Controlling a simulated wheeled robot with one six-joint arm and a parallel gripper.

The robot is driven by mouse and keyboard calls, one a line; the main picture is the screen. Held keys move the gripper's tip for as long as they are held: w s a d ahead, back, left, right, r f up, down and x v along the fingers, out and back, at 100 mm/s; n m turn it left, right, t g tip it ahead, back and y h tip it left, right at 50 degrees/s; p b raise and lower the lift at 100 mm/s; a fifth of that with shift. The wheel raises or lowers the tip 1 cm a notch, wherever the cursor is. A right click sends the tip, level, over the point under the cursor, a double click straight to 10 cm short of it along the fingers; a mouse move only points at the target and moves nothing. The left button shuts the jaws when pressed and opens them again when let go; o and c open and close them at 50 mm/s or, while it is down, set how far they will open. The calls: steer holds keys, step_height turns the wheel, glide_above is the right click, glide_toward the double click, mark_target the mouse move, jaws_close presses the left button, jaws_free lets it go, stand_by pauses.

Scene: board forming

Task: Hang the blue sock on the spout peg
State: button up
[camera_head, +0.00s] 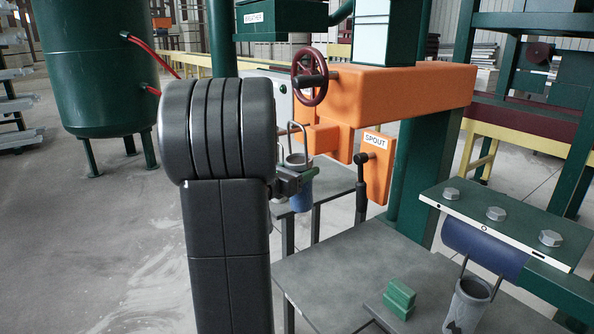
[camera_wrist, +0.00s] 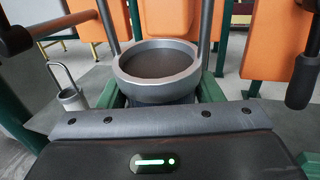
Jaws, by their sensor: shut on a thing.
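The blue sock (camera_head: 302,197) is a cup-shaped vessel with a grey collar and an upright wire handle. My gripper (camera_head: 297,180) is shut on it and holds it upright in the air, left of the orange SPOUT plate (camera_head: 375,150). The sock is apart from the peg.
A grey sock (camera_head: 468,306) stands at the bench's right, near a green block (camera_head: 399,296). A maroon handwheel (camera_head: 310,77) juts out above the held sock. A green tank (camera_head: 90,80) stands at left. The grey bench (camera_head: 320,265) has free room in its middle.

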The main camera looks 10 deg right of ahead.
steer(key=shift+s+d+f, duration=0.1)
steer(key=shift+d+f, duration=0.05)
steer(key=shift+d, duration=0.05)
steer(key=o, duration=1)
steer(key=shift+d, duration=0.15)
steer(key=o, duration=0.4)
steer(key=shift+d+f, duration=0.1)
steer(key=shift+d, duration=0.2)
steer(key=shift+o, duration=0.6)
steer(key=shift+a, duration=0.55)
steer(key=v, duration=1.3)
steer(key=shift+b, duration=0.45)
steer(key=p+x, duration=0.1)
steer(key=x, duration=1.2)
steer(key=shift+d, duration=0.2)
